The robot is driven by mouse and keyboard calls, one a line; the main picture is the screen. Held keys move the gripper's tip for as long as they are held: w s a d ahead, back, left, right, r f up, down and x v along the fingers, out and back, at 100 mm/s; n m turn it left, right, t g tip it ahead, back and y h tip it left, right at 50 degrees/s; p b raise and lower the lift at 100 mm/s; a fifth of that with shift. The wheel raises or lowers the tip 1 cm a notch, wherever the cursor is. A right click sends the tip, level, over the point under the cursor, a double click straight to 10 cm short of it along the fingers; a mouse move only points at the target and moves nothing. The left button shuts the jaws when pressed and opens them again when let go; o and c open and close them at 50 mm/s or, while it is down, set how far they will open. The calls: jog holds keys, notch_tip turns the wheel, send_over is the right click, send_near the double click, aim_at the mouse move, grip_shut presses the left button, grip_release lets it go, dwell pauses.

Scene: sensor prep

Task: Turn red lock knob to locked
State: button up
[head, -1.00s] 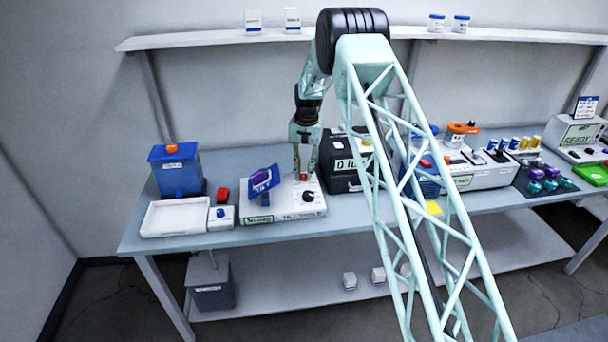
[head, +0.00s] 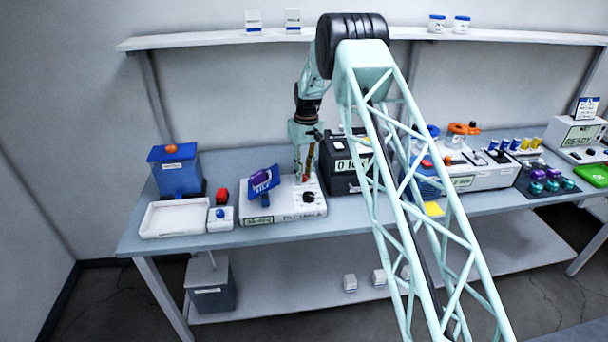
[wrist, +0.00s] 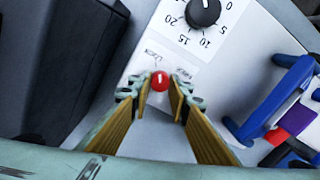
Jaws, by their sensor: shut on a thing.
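The red lock knob (wrist: 160,81) sits on the white tilt fixture (head: 262,210) near its back right. In the wrist view a short white mark shows on the knob's top, and small printed labels lie on the panel just beyond it. My gripper (wrist: 161,86) points down at the fixture with a fingertip on each side of the knob, shut on it. In the head view my gripper (head: 303,180) stands over the fixture, and its fingers hide part of the knob.
A black dial (wrist: 204,11) with a number scale is close to the knob. A blue cradle with a purple item (head: 261,182) stands on the fixture's left. A dark boxy device (head: 345,165) is close on the right. A white tray (head: 175,218) lies further left.

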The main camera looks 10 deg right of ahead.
aim_at(305, 175)
jog(key=shift+n, duration=1.1)
jog(key=o, duration=0.9)
jog(key=shift+c, duration=0.2)
jog(key=shift+r, duration=0.15)
notch_tip(305, 175, up, 12)
jog(key=shift+w+d, duration=0.15)
jog(key=shift+d, duration=0.05)
